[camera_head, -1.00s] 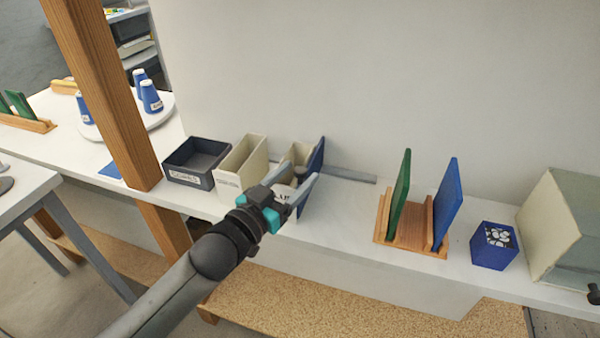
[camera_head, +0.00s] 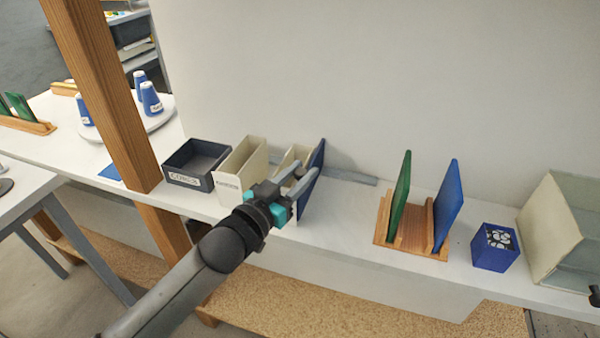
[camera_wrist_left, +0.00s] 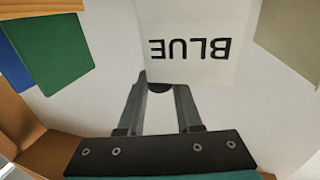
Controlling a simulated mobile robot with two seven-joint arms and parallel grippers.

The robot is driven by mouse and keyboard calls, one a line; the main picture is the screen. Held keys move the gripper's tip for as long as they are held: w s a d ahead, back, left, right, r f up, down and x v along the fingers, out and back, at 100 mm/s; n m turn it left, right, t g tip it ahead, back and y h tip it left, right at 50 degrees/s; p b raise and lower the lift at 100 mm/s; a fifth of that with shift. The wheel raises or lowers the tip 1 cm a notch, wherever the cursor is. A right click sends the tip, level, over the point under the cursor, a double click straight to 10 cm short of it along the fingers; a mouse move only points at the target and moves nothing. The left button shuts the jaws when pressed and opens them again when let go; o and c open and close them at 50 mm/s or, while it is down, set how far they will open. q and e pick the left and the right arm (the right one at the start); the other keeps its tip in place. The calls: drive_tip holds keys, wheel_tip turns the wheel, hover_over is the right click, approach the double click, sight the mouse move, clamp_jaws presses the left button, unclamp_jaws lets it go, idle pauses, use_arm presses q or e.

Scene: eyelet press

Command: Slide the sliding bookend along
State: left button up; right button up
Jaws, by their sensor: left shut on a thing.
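The sliding bookend is a dark blue upright plate (camera_head: 319,158) on the white shelf, just right of a small cream bin. My left gripper (camera_head: 304,181) reaches it from the front and is shut on it. In the left wrist view the finger ends (camera_wrist_left: 160,88) meet at a small dark piece below a white face reading BLUE, seen upside down.
A grey rail (camera_head: 350,173) runs along the wall to the right. The shelf is clear up to a wooden rack (camera_head: 412,235) with green and blue boards. A blue box (camera_head: 492,250) stands beyond it. A dark bin (camera_head: 190,178) and a cream bin (camera_head: 232,178) stand left.

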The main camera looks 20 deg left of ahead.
use_arm(q)
clamp_jaws()
idle(0.8)
